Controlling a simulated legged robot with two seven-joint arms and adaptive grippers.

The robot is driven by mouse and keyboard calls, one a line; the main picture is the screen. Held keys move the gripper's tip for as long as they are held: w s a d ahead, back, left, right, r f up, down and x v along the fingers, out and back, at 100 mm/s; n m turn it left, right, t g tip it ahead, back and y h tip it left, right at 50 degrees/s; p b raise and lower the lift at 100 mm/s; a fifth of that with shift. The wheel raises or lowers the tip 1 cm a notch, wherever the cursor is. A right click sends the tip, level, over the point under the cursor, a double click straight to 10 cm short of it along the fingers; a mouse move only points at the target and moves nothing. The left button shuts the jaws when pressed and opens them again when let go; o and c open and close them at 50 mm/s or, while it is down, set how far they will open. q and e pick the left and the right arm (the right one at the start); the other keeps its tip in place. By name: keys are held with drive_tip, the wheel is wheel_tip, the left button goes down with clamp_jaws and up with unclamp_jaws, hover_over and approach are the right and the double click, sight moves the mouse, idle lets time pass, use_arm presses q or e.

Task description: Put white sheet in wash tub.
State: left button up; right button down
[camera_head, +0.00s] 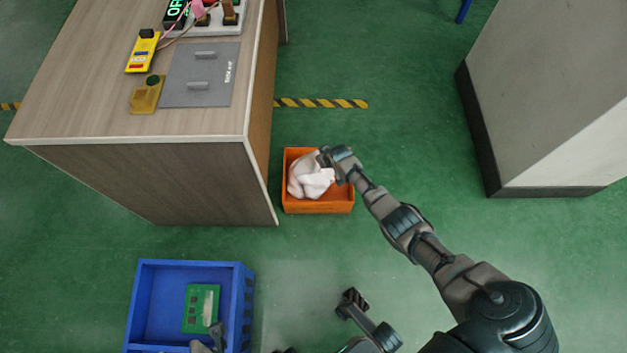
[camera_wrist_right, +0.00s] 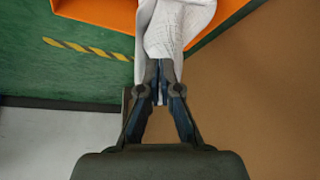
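The white sheet (camera_head: 309,178) lies bunched inside an orange tub (camera_head: 318,208) on the floor, beside the wooden cabinet. My right gripper (camera_head: 327,157) is at the tub's upper right, at the sheet's edge. In the right wrist view, the fingers (camera_wrist_right: 160,92) are close together with white cloth (camera_wrist_right: 175,35) between and beyond their tips. The orange tub (camera_wrist_right: 115,10) shows behind the cloth there. A grey part that looks like my left gripper (camera_head: 216,332) shows at the bottom, over a blue crate (camera_head: 192,263); its fingers are too unclear to judge.
The cabinet (camera_head: 150,125) stands left of the tub, with a grey panel and yellow devices on top. A green board (camera_head: 201,308) lies in the blue crate. A large grey block (camera_head: 560,90) stands at the right. Green floor between is clear.

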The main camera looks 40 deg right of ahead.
drive_tip(key=shift+w+r, duration=0.15)
drive_tip(key=shift+r, duration=0.05)
drive_tip(key=c, duration=1.8)
unclamp_jaws()
drive_tip(key=o, duration=0.4)
drive_tip(key=shift+o, duration=0.6)
drive_tip(key=o, duration=1.3)
